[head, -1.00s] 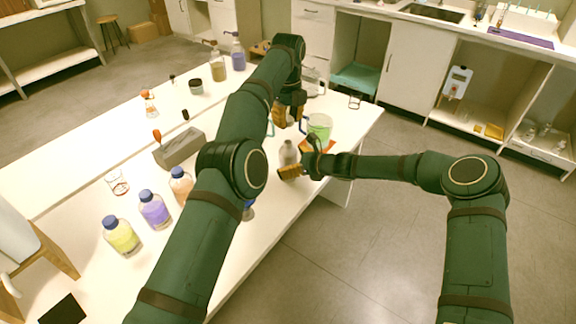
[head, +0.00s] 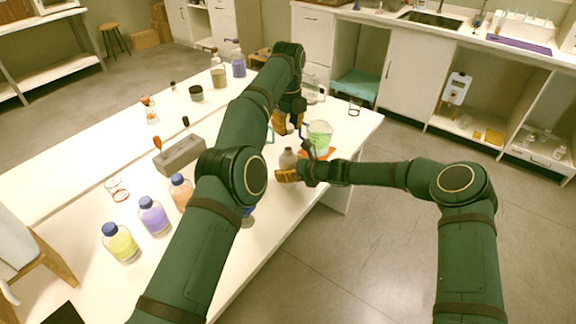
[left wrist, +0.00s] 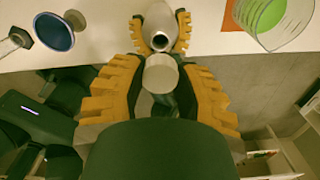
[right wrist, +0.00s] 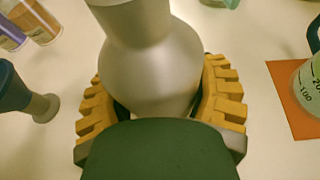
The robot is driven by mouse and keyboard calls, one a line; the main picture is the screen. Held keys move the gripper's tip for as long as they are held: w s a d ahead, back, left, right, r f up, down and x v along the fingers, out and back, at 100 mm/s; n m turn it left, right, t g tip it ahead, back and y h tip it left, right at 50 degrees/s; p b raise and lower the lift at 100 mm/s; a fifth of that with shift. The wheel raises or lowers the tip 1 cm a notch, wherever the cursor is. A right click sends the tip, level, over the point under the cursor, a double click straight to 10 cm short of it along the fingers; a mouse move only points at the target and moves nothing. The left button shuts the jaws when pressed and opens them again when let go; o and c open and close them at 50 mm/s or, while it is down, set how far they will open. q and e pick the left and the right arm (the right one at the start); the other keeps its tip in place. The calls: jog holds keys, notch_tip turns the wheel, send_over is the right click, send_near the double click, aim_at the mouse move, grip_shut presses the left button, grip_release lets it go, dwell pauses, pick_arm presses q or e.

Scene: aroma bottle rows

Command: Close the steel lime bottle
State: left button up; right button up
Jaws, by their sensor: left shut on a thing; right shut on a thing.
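The steel bottle (head: 288,158) stands at the table's near edge, grey and metallic. My right gripper (head: 286,175) is shut around its body; in the right wrist view the yellow fingers flank the bottle (right wrist: 150,75). My left gripper (head: 287,122) is just beyond it. In the left wrist view, the bottle's dark open mouth (left wrist: 160,41) faces the camera. There my left gripper (left wrist: 160,85) is shut on a pale round cap (left wrist: 161,74). The cap looks close to the mouth but apart from it; the exact gap cannot be told.
A beaker of green liquid (head: 319,138) stands on an orange mat (right wrist: 290,105) beside the bottle. A dark blue funnel-like object (right wrist: 14,88) is on the other side. Several blue-capped bottles, including a yellow one (head: 121,243), and a grey block (head: 180,156) stand farther left.

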aim_at(288, 149)
pick_arm(q)
jog(key=shift+f, duration=2.35)
jog(key=shift+f, duration=0.1)
jog(key=shift+f, duration=0.8)
jog(key=shift+f, duration=0.55)
pick_arm(e)
grip_shut()
pick_arm(q)
jog(key=m, duration=0.3)
jog(key=o, duration=0.7)
